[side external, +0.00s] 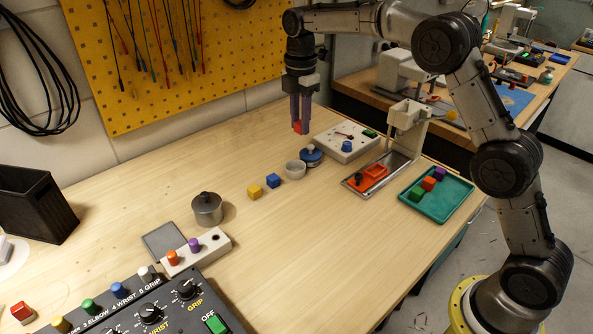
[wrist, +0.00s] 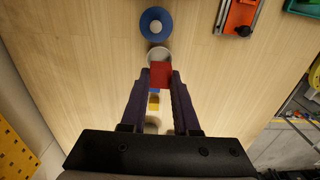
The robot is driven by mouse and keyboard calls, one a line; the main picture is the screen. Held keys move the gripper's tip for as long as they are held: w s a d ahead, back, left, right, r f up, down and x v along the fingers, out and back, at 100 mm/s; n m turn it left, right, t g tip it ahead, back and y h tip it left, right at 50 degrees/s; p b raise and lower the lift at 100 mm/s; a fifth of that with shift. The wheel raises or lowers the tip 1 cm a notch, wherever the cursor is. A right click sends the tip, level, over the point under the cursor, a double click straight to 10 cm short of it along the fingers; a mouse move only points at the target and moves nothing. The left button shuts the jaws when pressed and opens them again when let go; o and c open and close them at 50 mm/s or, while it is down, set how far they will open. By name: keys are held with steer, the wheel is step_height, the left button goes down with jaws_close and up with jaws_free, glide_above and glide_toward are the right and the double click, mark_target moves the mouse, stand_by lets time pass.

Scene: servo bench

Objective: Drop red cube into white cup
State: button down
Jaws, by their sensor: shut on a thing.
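My gripper (side external: 301,114) is shut on the red cube (side external: 298,128) and holds it above the bench, pointing down. In the wrist view the red cube (wrist: 160,75) sits between the two purple fingertips. The white cup (side external: 295,170) stands on the bench, below the cube in the side view and with its mouth up. In the wrist view the cup (wrist: 159,52) shows just beyond the cube, which hides part of it. I cannot see the whole inside of the cup.
A blue disc with a light knob (side external: 311,157) stands beside the cup. A blue cube (side external: 273,181) and a yellow cube (side external: 254,192) lie on the other side. A white switch box (side external: 340,143) and a green tray (side external: 447,205) are to the right.

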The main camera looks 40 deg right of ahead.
steer(key=shift+f, duration=2.3)
steer(key=c, duration=0.6)
jaws_free()
steer(key=shift+r, duration=0.15)
step_height(320, 180, up, 12)
steer(key=shift+f, duration=0.15)
steer(key=shift+r, duration=0.9)
